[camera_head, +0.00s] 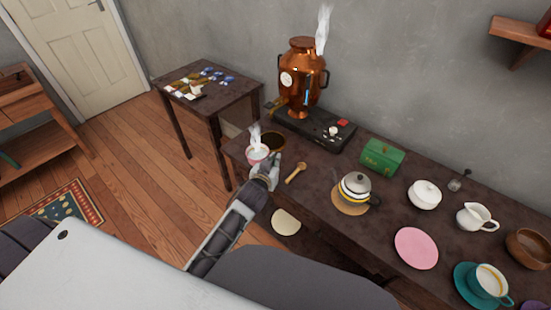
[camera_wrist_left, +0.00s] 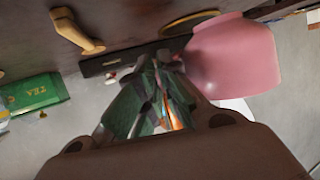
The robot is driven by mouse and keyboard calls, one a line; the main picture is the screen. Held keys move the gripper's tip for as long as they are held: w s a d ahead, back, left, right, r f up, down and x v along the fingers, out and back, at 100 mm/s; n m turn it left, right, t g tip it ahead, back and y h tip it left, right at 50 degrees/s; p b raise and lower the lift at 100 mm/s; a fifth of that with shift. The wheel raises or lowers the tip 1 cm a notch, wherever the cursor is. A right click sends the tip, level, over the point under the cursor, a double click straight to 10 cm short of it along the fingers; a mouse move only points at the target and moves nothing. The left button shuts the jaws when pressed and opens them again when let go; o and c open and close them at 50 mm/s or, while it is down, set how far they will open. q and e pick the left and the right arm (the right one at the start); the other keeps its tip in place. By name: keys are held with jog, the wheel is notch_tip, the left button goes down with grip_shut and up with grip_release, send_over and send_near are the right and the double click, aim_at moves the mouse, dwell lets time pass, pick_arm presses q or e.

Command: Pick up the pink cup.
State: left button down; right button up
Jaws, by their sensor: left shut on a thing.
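The pink cup (camera_head: 257,152) is at the left end of the long dark table (camera_head: 318,203), with white steam above it. It is large at the upper right of the left wrist view (camera_wrist_left: 235,55). My left gripper (camera_head: 268,172) is shut on the cup's near side; its fingers meet at the cup's edge in the left wrist view (camera_wrist_left: 168,68). The exact grip point is partly hidden by the fingers. I cannot tell whether the cup touches the table. My right gripper is not in view.
A wooden scoop (camera_head: 295,172) and a brown bowl (camera_head: 271,142) are close by. A copper samovar (camera_head: 300,85) stands on a black tray (camera_head: 335,143) behind.

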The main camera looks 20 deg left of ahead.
pick_arm(q)
jog(key=shift+s+r, duration=0.1)
jog(key=shift+s, duration=0.6)
jog(key=shift+s, duration=0.2)
